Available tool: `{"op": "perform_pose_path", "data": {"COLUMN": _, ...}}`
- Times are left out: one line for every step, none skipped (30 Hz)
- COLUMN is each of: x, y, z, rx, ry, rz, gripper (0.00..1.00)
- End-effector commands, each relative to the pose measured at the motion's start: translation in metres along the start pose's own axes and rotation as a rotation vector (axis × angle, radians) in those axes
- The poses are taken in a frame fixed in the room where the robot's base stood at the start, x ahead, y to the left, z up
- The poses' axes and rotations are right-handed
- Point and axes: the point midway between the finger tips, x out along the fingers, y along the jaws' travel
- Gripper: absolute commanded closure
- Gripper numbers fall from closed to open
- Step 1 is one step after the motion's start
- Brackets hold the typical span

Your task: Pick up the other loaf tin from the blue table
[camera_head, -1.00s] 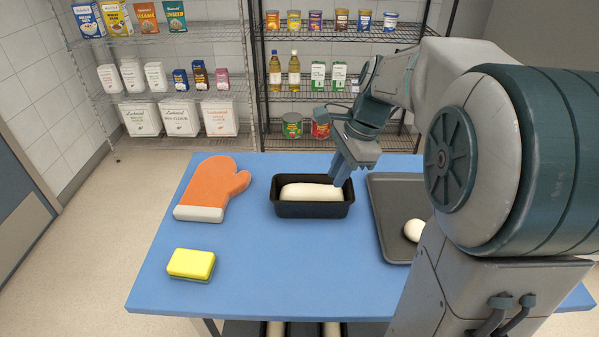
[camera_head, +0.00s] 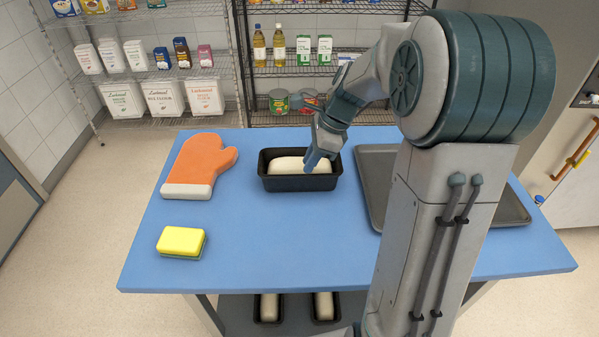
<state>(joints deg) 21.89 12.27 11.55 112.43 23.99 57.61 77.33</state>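A black loaf tin (camera_head: 299,183) with pale dough (camera_head: 287,165) in it stands on the blue table (camera_head: 250,245), near the middle of its far half. My gripper (camera_head: 314,164) points down at the right part of this tin, with its blue fingertips over the dough and close to the rim. I cannot tell whether the fingers touch the tin or how wide they are apart. The gripper hides part of the tin's right end.
An orange oven mitt (camera_head: 198,163) and a yellow sponge (camera_head: 181,241) lie left of the tin. A grey baking tray (camera_head: 376,160) lies to the right, partly behind my arm. Two more filled tins (camera_head: 268,309) (camera_head: 325,307) stand on the shelf below. Wire racks stand behind.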

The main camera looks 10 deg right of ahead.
Motion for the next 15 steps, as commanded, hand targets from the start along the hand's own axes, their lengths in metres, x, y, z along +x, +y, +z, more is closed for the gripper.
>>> {"op": "perform_pose_path", "data": {"x": 0.007, "y": 0.001, "z": 0.0, "rx": 0.001, "ry": -0.001, "rz": 0.004, "gripper": 0.84}}
{"op": "perform_pose_path", "data": {"x": 0.012, "y": 0.002, "z": 0.0, "rx": 0.0, "ry": -0.001, "rz": 0.006, "gripper": 0.84}}
{"op": "perform_pose_path", "data": {"x": 0.018, "y": 0.002, "z": 0.0, "rx": 0.0, "ry": -0.001, "rz": 0.004, "gripper": 0.84}}
{"op": "perform_pose_path", "data": {"x": 0.023, "y": 0.002, "z": 0.0, "rx": 0.001, "ry": -0.001, "rz": 0.005, "gripper": 0.84}}
{"op": "perform_pose_path", "data": {"x": 0.028, "y": 0.003, "z": 0.0, "rx": 0.001, "ry": -0.001, "rz": 0.005, "gripper": 0.84}}
{"op": "perform_pose_path", "data": {"x": 0.034, "y": 0.002, "z": 0.0, "rx": 0.0, "ry": -0.001, "rz": 0.006, "gripper": 0.84}}
{"op": "perform_pose_path", "data": {"x": 0.037, "y": 0.002, "z": 0.0, "rx": 0.0, "ry": -0.001, "rz": 0.004, "gripper": 0.84}}
{"op": "perform_pose_path", "data": {"x": 0.04, "y": 0.002, "z": 0.0, "rx": 0.0, "ry": -0.001, "rz": 0.003, "gripper": 0.84}}
{"op": "perform_pose_path", "data": {"x": 0.043, "y": 0.002, "z": 0.0, "rx": 0.0, "ry": 0.0, "rz": 0.003, "gripper": 0.84}}
{"op": "perform_pose_path", "data": {"x": 0.045, "y": 0.002, "z": 0.0, "rx": 0.0, "ry": 0.0, "rz": 0.002, "gripper": 0.84}}
{"op": "perform_pose_path", "data": {"x": 0.046, "y": 0.002, "z": 0.0, "rx": 0.0, "ry": 0.0, "rz": 0.001, "gripper": 0.84}}
{"op": "perform_pose_path", "data": {"x": 0.047, "y": 0.002, "z": 0.0, "rx": 0.0, "ry": 0.0, "rz": 0.001, "gripper": 0.84}}
{"op": "perform_pose_path", "data": {"x": 0.048, "y": 0.002, "z": 0.0, "rx": 0.0, "ry": 0.0, "rz": 0.001, "gripper": 0.84}}
{"op": "perform_pose_path", "data": {"x": 0.048, "y": 0.002, "z": 0.0, "rx": 0.0, "ry": 0.0, "rz": 0.001, "gripper": 0.84}}
{"op": "perform_pose_path", "data": {"x": 0.047, "y": 0.002, "z": 0.0, "rx": 0.0, "ry": 0.0, "rz": 0.001, "gripper": 0.84}}
